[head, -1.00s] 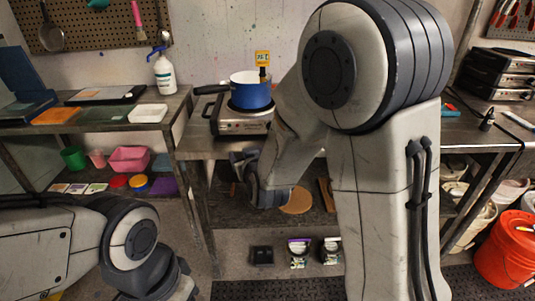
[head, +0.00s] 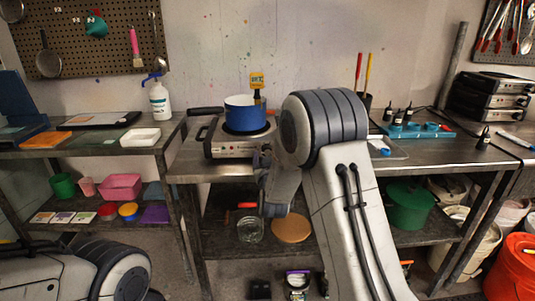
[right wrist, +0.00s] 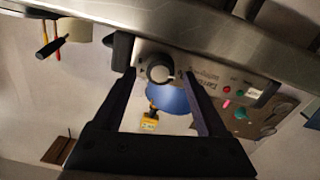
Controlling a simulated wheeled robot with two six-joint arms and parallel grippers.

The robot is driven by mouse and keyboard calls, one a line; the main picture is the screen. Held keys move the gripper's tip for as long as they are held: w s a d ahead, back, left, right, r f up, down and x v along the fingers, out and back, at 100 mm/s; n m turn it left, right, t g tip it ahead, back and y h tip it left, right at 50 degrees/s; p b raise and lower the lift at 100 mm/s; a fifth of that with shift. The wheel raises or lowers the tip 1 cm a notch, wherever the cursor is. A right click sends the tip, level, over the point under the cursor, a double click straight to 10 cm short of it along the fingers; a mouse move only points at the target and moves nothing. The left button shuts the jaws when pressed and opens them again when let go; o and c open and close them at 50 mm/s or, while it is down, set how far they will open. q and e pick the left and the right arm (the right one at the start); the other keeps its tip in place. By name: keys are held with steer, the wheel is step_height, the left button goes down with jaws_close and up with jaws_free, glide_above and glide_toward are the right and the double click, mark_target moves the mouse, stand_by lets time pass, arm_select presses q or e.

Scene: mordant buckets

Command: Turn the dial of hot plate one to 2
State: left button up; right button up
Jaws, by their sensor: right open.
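The hot plate (head: 228,150) stands on the metal bench with a blue pot (head: 246,116) on its burner. Its round dial (right wrist: 158,69) shows in the right wrist view, on the front panel. In the head view my right gripper and wrist seem to hide the dial. My right gripper (head: 263,158) is at the right end of the hot plate's front. In the right wrist view its two fingers (right wrist: 160,78) are open, one on each side of the dial. Contact and the dial's setting cannot be made out. My left gripper is out of view; only its arm shows.
A yellow-tagged stick (head: 257,82) stands in the pot, whose dark handle (head: 206,111) points left. A blue tray (head: 418,130) with small bottles lies to the right on the bench. More hot plates (head: 490,97) are stacked at the far right.

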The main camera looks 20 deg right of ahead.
steer(key=shift+w+d, duration=0.15)
steer(key=shift+w, duration=0.3)
jaws_close()
steer(key=shift+f+m+b, duration=0.15)
steer(key=shift+m+b, duration=0.75)
steer(key=shift+b, duration=0.2)
steer(key=m+b, duration=0.9)
steer(key=shift+s+d+f, duration=0.1)
steer(key=shift+m+b, duration=1.55)
steer(key=shift+m, duration=0.15)
